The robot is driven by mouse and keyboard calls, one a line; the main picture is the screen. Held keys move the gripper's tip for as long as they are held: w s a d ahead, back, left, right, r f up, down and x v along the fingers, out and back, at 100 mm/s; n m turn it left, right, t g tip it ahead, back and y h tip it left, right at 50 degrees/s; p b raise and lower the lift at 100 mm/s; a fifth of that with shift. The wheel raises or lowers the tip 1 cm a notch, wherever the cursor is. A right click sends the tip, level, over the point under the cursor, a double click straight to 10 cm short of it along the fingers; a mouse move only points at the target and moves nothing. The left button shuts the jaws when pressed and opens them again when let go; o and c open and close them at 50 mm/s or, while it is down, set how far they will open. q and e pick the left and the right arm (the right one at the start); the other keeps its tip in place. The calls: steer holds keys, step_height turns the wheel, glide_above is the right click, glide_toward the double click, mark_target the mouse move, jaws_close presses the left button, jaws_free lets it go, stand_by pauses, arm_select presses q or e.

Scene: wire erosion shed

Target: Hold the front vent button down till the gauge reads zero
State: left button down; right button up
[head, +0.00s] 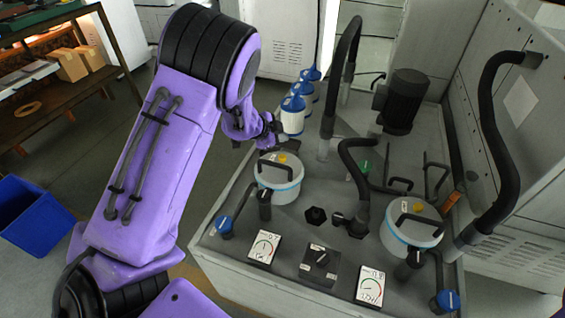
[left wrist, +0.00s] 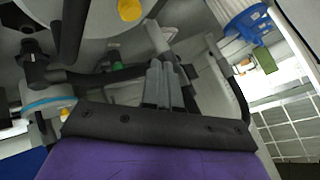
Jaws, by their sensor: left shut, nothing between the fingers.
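Two white pots stand on the grey machine top, a left pot (head: 278,187) and a nearer right pot (head: 408,238). Each has a grey lid with a yellow button, on the left lid (head: 282,158) and on the right lid (head: 418,206). Which is the front vent button I cannot tell for sure. My right gripper is out of view.
Black hoses (head: 500,150) arch over the machine top. A black motor (head: 402,100) stands at the back, and blue-capped white canisters (head: 292,112) stand beside my left gripper. A knob panel (head: 320,264) lies between the gauges. A blue bin (head: 38,215) is on the floor at left.

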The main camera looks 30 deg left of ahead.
arm_select(q)
steer(key=b, duration=0.3)
glide_above(281, 158)
step_height(281, 158, down, 4)
steer(key=shift+f, duration=0.45)
steer(key=shift+a+f, duration=0.1)
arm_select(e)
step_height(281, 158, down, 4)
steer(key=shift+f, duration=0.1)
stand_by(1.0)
arm_select(q)
steer(key=shift+f, duration=0.35)
